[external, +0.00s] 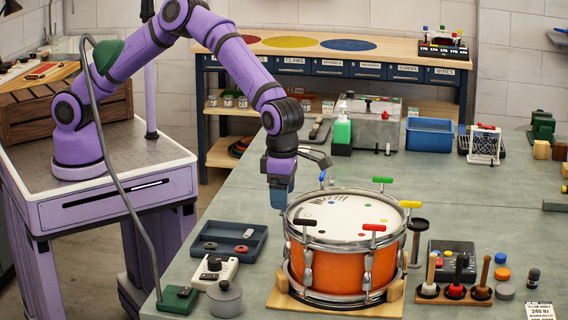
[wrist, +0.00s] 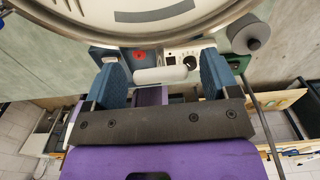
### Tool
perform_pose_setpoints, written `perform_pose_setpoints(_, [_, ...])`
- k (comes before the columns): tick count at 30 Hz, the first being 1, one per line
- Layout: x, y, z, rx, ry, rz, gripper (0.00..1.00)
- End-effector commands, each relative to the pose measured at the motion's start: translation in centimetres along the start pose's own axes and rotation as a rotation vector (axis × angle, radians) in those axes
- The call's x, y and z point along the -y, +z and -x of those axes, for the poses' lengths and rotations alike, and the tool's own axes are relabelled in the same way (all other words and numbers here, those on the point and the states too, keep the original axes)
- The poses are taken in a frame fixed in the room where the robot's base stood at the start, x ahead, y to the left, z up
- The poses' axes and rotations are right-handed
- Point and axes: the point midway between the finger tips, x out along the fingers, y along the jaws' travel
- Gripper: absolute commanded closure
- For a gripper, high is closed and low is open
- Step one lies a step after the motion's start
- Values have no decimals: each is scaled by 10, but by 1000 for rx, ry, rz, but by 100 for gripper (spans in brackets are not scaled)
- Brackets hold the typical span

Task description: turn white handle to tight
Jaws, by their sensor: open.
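The white handle (wrist: 160,75) shows in the wrist view as a rounded white bar near the drum's rim. My gripper (wrist: 166,74) is open, with one blue finger on each side of the bar and visible gaps between. In the external view my gripper (external: 281,196) points down at the left edge of the orange drum (external: 335,268), and I cannot make out the white handle there. Blue (external: 322,175), green (external: 383,180), yellow (external: 410,204), red (external: 374,227) and black (external: 305,222) handles stand around the drum's rim. I cannot read any tight mark.
The drum rests on a wooden cradle (external: 394,300). A dark tray (external: 262,240), a white device with a black knob (external: 214,271) and a grey pot (external: 225,299) lie to its left. A rack of wooden-handled tools (external: 428,292) stands right.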

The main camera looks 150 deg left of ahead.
Motion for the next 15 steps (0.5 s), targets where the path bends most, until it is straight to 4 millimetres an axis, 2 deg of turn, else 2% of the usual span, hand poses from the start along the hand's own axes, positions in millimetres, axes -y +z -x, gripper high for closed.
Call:
perform_pose_setpoints(5, [0, 1, 24, 3, -1, 1, 19])
perform_pose_setpoints(15, [0, 1, 85, 3, -2, 1, 19])
